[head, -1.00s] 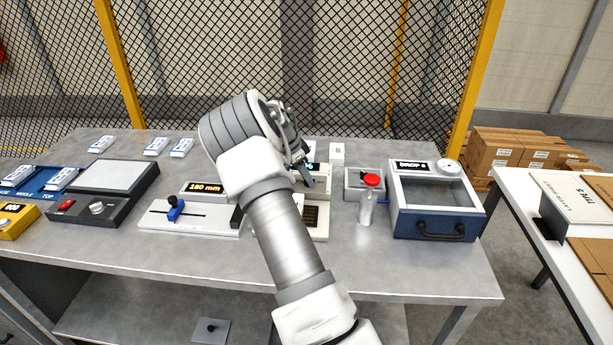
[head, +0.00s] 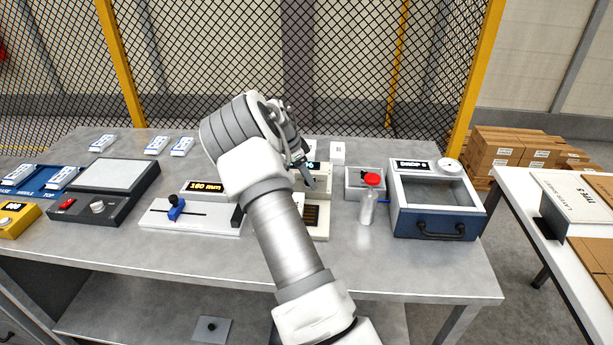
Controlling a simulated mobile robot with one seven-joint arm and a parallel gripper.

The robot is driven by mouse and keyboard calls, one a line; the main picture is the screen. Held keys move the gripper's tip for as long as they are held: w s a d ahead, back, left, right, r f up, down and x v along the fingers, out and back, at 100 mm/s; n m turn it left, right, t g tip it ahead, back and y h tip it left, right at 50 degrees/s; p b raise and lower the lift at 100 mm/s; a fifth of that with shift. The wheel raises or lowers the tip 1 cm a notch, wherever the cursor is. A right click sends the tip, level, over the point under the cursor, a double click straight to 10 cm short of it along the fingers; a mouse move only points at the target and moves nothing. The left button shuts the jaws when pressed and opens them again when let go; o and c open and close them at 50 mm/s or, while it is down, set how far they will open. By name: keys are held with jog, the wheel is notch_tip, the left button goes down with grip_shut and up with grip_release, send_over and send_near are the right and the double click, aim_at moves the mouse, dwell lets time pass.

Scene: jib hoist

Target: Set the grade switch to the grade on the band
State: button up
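My gripper (head: 304,168) is above a cream-coloured device (head: 318,222) at the middle of the bench, with its fingers pointing down. My own arm hides much of this device. Part of a small lit display (head: 309,166) shows beside the fingers, its reading mostly covered. Whether the fingers are open or shut is too small to tell. I cannot make out a grade switch or a band with a grade. A knob (head: 97,207) sits on the dark scale-like unit (head: 70,213) at the left, beside a red switch (head: 67,203).
A slider unit (head: 160,225) with a blue slide and an "mm" display (head: 204,187) stands left of my arm. The bench's front strip is clear.

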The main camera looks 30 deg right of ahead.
jog(key=shift+r, duration=0.1)
jog(key=s+v, duration=0.1)
jog(key=v, duration=1.6)
jog(key=shift+w, duration=0.5)
jog(key=shift+a+r, duration=0.1)
